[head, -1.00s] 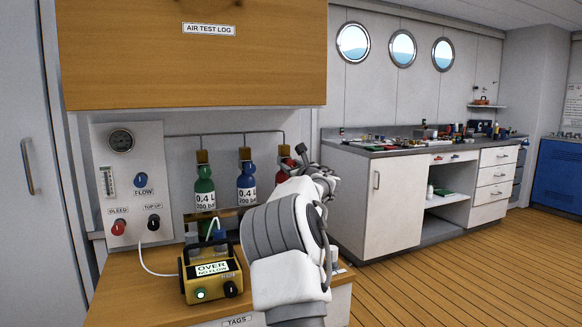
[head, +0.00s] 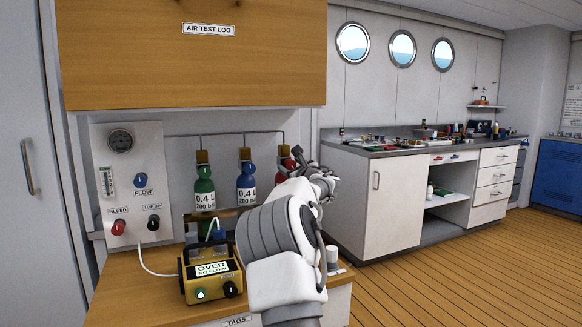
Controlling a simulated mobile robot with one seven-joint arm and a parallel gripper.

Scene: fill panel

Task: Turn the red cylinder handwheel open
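The red cylinder (head: 283,163) stands at the right end of a row of three cylinders against the panel wall. Only its upper left part shows; my arm covers the rest. My gripper (head: 299,158) is at the top of the red cylinder, by its valve. Its fingers are small, dark and partly hidden, so I cannot tell whether they touch the handwheel or are open or shut. The handwheel itself cannot be made out.
A green cylinder (head: 204,187) and a blue cylinder (head: 246,178) stand to the left. A panel (head: 130,190) with gauge and knobs is further left. A yellow tester box (head: 210,270) sits on the wooden counter (head: 150,300). A cabinet (head: 190,55) overhangs above.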

